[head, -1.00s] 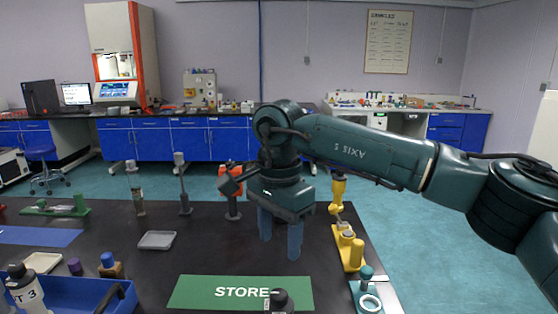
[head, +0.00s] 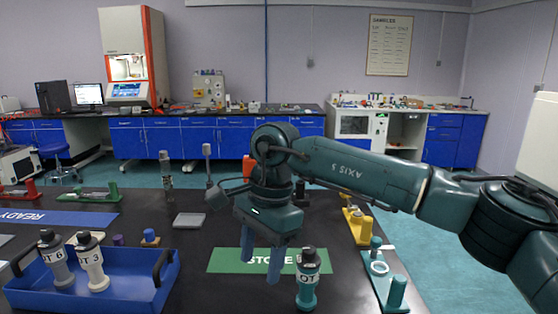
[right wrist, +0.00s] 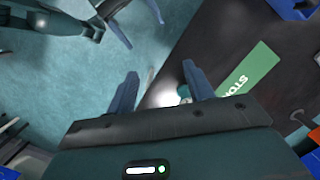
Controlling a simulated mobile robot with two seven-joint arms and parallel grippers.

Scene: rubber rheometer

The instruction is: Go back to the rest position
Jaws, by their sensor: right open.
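My right gripper (head: 261,262) hangs open and empty above the table, in front of the green STORE mat (head: 225,261), and hides part of its lettering. Its two spread fingers also show in the right wrist view (right wrist: 165,85), with nothing between them. The right arm reaches in from the right. A teal bottle (head: 307,283) with a dark cap and a label reading OT stands upright just right of the fingers, apart from them, and overlaps the mat's right part in the view. A dark pronged shape at the top of the right wrist view may be my left gripper.
A blue tray (head: 130,291) at front left holds two white bottles, (head: 57,260) and (head: 93,262). A grey dish (head: 189,220), upright stands and a yellow fixture (head: 359,228) stand farther back. A green-based fixture (head: 396,293) is at right. Floor lies beyond the table's right edge.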

